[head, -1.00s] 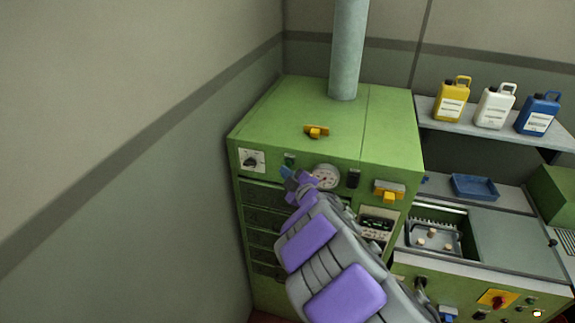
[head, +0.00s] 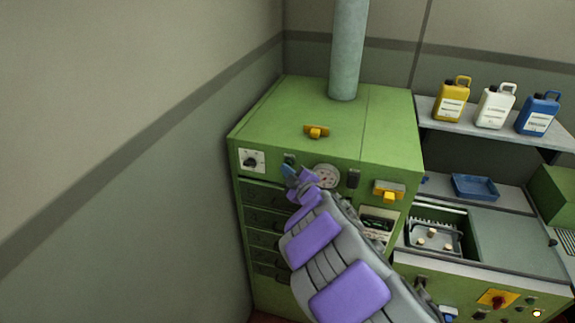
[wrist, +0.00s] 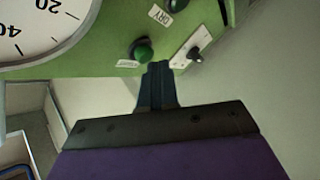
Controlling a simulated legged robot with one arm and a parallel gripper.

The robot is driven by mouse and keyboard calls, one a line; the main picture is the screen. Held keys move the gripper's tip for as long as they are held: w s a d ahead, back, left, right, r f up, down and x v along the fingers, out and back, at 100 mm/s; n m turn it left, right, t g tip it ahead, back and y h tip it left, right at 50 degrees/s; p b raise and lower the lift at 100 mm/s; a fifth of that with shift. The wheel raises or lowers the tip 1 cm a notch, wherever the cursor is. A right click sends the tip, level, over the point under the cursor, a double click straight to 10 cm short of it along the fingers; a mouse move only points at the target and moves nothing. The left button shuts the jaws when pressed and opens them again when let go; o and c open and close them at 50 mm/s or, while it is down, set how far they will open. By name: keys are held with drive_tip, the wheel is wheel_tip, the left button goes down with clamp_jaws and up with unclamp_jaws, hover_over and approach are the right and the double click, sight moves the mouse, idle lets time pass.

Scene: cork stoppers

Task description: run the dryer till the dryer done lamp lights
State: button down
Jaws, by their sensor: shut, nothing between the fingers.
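The green dryer cabinet (head: 285,112) stands in the corner with a round pipe on top. Its front panel has a rotary switch on a white plate (head: 251,161), a green button (wrist: 144,52), a white dial gauge (head: 326,176) and a dark switch (head: 353,178). In the wrist view the rotary switch (wrist: 195,52) is beside the button, and a dark round part by a "DRY" label (wrist: 161,15) is cut off by the top edge. My gripper (wrist: 158,66) is shut and empty, its tips close to the green button; contact cannot be told. I cannot identify a dryer done lamp.
A yellow handle (head: 389,190) sits right of the gauge; another yellow part (head: 316,131) is on the cabinet top. To the right are an open bay with corks (head: 432,237), a blue tray (head: 475,186), jugs on a shelf, and a glowing lamp (head: 537,314) low down. A wall is close at left.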

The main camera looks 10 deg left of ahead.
drive_tip(key=shift+w, duration=0.35)
idle(0.5)
idle(0.3)
drive_tip(key=shift+s+b, duration=0.3)
drive_tip(key=shift+s, duration=0.5)
drive_tip(key=s+b, duration=0.1)
drive_tip(key=s, duration=0.4)
drive_tip(key=shift+a+b, duration=0.2)
drive_tip(key=shift+b, duration=0.2)
